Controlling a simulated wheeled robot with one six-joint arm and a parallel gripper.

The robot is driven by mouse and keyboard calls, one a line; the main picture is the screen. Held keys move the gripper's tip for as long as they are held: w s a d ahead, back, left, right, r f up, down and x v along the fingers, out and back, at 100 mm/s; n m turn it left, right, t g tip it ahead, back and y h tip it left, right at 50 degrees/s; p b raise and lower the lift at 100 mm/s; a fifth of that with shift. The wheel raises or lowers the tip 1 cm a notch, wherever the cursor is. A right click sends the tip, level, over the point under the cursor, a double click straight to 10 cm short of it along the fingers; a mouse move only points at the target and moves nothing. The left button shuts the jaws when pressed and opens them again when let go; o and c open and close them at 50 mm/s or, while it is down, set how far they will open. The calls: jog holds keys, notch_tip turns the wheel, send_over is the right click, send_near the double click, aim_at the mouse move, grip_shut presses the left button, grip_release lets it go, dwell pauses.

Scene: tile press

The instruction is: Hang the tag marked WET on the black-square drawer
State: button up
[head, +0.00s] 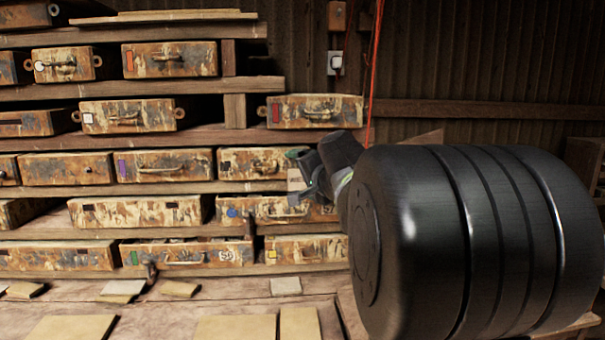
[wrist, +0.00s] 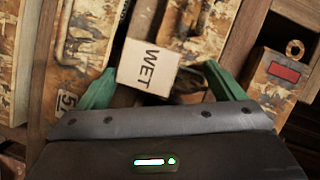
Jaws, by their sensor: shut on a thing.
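The tag marked WET (wrist: 147,68) is a pale square with black letters, held between the green fingers of my gripper (wrist: 160,78) in the wrist view. It also shows in the head view as a small pale patch (head: 295,180) at my gripper (head: 303,173). The black-square drawer (head: 258,163) appears to be the rusty one with a small dark mark at its upper left, in the middle row. My gripper is at its right end, covering part of it. I cannot tell whether the tag touches the drawer.
A drawer with a red mark (head: 315,110) is just above my gripper, and one with a blue mark (head: 270,209) is just below. A purple-marked drawer (head: 164,166) is to the left. Loose flat pieces (head: 286,286) lie on the bench.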

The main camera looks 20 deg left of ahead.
jog(key=shift+f, duration=0.1)
dwell(0.3)
jog(key=o, duration=0.8)
jog(key=shift+r, duration=0.2)
jog(key=shift+d, duration=0.15)
jog(key=b+v, duration=0.2)
jog(key=v, duration=1.1)
jog(key=shift+s, duration=0.25)
jog(key=shift+d, duration=0.15)
